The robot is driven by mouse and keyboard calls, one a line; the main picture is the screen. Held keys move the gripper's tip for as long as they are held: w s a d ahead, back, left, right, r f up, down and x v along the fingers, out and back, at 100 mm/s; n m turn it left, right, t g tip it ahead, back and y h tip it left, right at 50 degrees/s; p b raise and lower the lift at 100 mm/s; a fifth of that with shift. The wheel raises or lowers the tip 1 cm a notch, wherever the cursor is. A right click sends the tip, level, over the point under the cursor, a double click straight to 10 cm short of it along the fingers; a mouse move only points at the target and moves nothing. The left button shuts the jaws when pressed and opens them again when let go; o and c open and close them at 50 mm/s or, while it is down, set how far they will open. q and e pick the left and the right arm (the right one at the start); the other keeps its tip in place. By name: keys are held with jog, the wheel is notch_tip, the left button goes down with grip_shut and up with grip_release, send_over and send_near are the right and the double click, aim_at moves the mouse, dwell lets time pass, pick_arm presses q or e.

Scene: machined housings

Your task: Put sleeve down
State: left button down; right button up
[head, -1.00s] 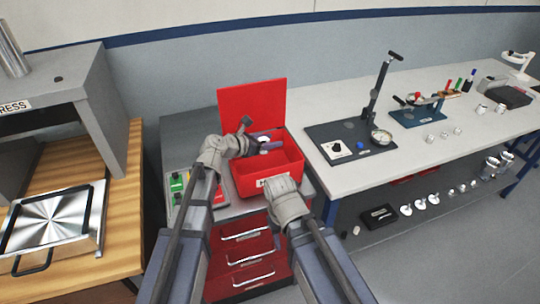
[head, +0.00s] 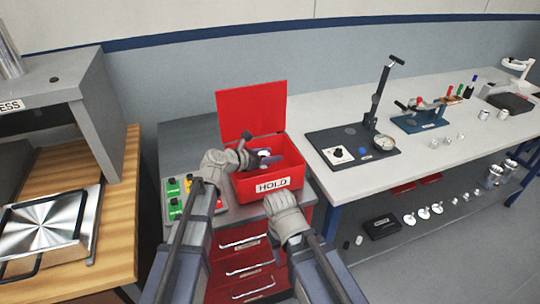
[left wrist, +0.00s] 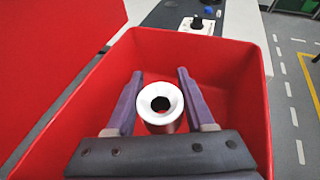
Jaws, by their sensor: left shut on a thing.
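The sleeve (left wrist: 160,106) is a short ring-topped metal piece with a pale rim and a dark bore, seen from above in the left wrist view. My left gripper (left wrist: 160,76) is shut on it, one purple finger on each side. In the head view the left gripper (head: 262,160) and the sleeve (head: 264,155) are within the opening of the red box marked HOLD (head: 245,186). Whether the sleeve touches the box floor cannot be told.
The box's red lid (head: 252,108) stands open behind it. The box sits on a red drawer cabinet (head: 240,262). A panel with coloured buttons (head: 176,190) is to its left. The bench (head: 330,105) on the right carries a gauge stand (head: 352,145) and small metal parts.

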pick_arm(q)
jog(key=shift+f, duration=0.3)
jog(key=shift+c, duration=1.3)
grip_release()
jog(key=shift+r, duration=0.15)
jog(key=shift+r, duration=0.3)
jog(key=shift+r+p, duration=0.55)
jog(key=shift+p, duration=0.3)
jog(key=p+v, duration=0.3)
jog(key=v, duration=0.8)
jog(key=shift+s+a+p, duration=0.3)
jog(key=shift+p, duration=0.1)
